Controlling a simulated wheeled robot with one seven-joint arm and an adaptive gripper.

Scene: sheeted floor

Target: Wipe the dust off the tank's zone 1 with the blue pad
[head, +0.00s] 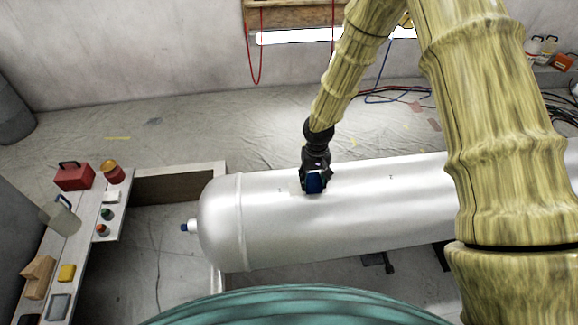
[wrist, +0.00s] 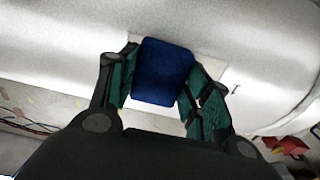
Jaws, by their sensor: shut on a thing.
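The tank (head: 270,225) is a long silver-white cylinder lying on its side across the head view. It also fills the upper part of the wrist view (wrist: 60,50). My gripper (head: 314,182) is over the tank's upper side, left of its middle. In the wrist view my gripper (wrist: 160,88) is shut on the blue pad (wrist: 162,72), with a green-lined finger on each side. The pad is against or just above the tank; I cannot tell which. A pale patch shows around the pad on the tank. A small mark (wrist: 235,89) is beside it.
A bench (head: 75,235) at the left holds a red toolbox (head: 74,176), a jug (head: 60,217), a yellow sponge-like block (head: 67,272) and several small items. Cables (head: 400,92) lie on the floor behind the tank. The sheeted floor (head: 220,125) behind is mostly clear.

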